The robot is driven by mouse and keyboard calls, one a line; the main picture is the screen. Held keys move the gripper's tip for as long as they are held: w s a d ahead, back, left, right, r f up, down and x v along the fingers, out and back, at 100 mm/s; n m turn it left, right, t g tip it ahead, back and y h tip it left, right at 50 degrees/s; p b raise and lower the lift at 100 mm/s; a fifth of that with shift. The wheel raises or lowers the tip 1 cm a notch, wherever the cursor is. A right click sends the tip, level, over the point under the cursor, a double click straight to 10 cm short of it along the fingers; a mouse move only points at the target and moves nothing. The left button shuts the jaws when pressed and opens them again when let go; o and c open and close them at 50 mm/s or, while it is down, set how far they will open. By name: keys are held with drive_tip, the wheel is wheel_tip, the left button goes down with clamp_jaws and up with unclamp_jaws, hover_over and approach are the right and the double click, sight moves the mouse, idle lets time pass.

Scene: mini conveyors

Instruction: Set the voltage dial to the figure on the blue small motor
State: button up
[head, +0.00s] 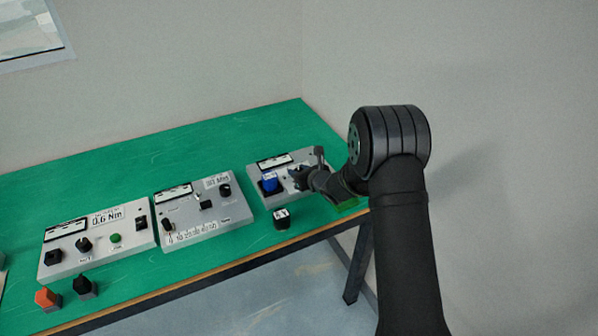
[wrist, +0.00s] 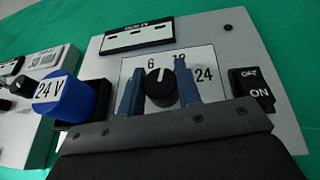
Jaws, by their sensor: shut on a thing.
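The blue small motor (wrist: 68,98) carries a label reading 24 V and sits in a black holder at the left of the grey panel. It also shows in the head view (head: 270,185). The voltage dial (wrist: 160,88) is a black round knob with a white mark, with figures 6, 12 and 24 around it. The mark points up, roughly between 6 and 12. My gripper (wrist: 160,80) has its blue fingers on both sides of the knob and is shut on it. In the head view my gripper (head: 303,178) hides the dial.
An OFF/ON rocker switch (wrist: 252,90) is close to the right of my gripper. Two other grey panels, the middle one (head: 235,211) and the left one (head: 146,240), stand on the green table. A black motor (head: 282,219) and an orange motor (head: 47,297) stand near the front edge.

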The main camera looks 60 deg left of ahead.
drive_tip(key=shift+m+t, duration=0.8)
drive_tip(key=shift+t, duration=0.1)
drive_tip(key=o, duration=1)
drive_tip(key=v, duration=1.7)
drive_tip(key=shift+s+d, duration=0.1)
drive_tip(key=shift+d, duration=0.15)
drive_tip(key=shift+a, duration=0.1)
